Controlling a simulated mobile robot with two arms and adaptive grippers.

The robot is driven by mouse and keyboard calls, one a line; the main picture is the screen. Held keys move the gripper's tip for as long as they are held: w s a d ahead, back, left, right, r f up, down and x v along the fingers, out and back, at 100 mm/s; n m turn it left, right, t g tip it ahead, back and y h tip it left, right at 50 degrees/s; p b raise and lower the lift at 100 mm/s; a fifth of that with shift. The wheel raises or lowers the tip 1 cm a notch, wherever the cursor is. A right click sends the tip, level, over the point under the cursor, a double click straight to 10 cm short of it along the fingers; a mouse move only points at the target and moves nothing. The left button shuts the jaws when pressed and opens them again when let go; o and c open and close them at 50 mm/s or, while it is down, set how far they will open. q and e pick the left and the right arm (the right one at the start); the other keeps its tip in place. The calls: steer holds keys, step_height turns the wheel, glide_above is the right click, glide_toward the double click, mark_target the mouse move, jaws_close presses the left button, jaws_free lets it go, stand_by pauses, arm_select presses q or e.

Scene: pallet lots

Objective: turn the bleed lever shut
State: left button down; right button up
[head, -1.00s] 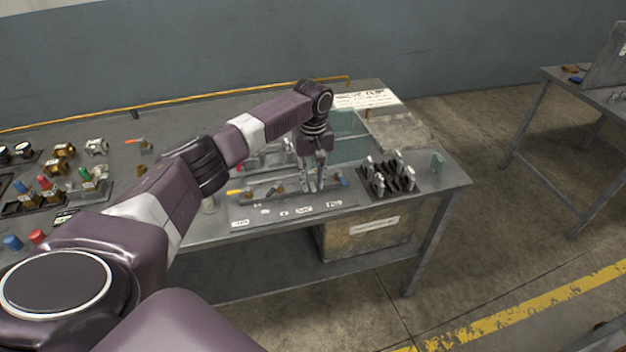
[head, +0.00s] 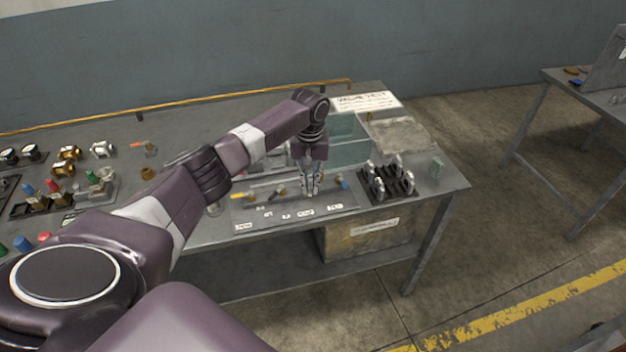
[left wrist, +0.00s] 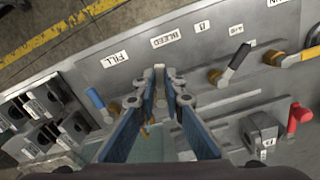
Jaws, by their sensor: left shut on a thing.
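The valve panel (head: 325,209) lies along the front of the workbench. It also shows in the left wrist view, with a BLEED label (left wrist: 166,40) straight beyond my fingertips. My left gripper (head: 311,191) points down at the panel and is shut on the bleed lever. In the left wrist view the pale grey tip of the bleed lever (left wrist: 159,69) shows between the fingertips (left wrist: 158,82). The fingers hide most of the lever, and its exact angle is hard to tell. My right gripper is in neither view.
A blue lever (left wrist: 94,97) by the FILL label (left wrist: 115,58) stands close to one finger. A black lever (left wrist: 241,54) and a red lever (left wrist: 300,116) are on the other side. A rack of fittings (head: 401,187) and a clear tank (head: 350,152) are near the arm.

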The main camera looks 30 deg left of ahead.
arm_select(q)
steer(key=m, duration=0.1)
steer(key=a+m+p, duration=0.1)
steer(key=m, duration=0.1)
steer(key=shift+s+r, duration=0.15)
steer(key=shift+s, duration=0.05)
steer(key=m, duration=0.1)
steer(key=a+m, duration=0.1)
steer(key=m, duration=0.1)
steer(key=shift+a+m+p, duration=0.1)
steer(key=shift+m+p, duration=0.2)
steer(key=shift+p, duration=0.1)
steer(key=m, duration=0.1)
steer(key=a+m, duration=0.1)
steer(key=m, duration=0.1)
steer(key=shift+w+a, duration=0.1)
steer(key=shift+w+a+m+b, duration=0.1)
steer(key=shift+a+m+b, duration=0.2)
steer(key=shift+m, duration=0.5)
steer(key=shift+w+a+m+b, duration=0.15)
steer(key=shift+m+b, duration=0.2)
steer(key=shift+m, duration=0.45)
steer(key=shift+w+a+m+b, duration=0.1)
steer(key=shift+a+m+b, duration=0.2)
steer(key=shift+m, duration=0.5)
steer(key=shift+d, duration=0.1)
steer(key=c, duration=2)
jaws_free()
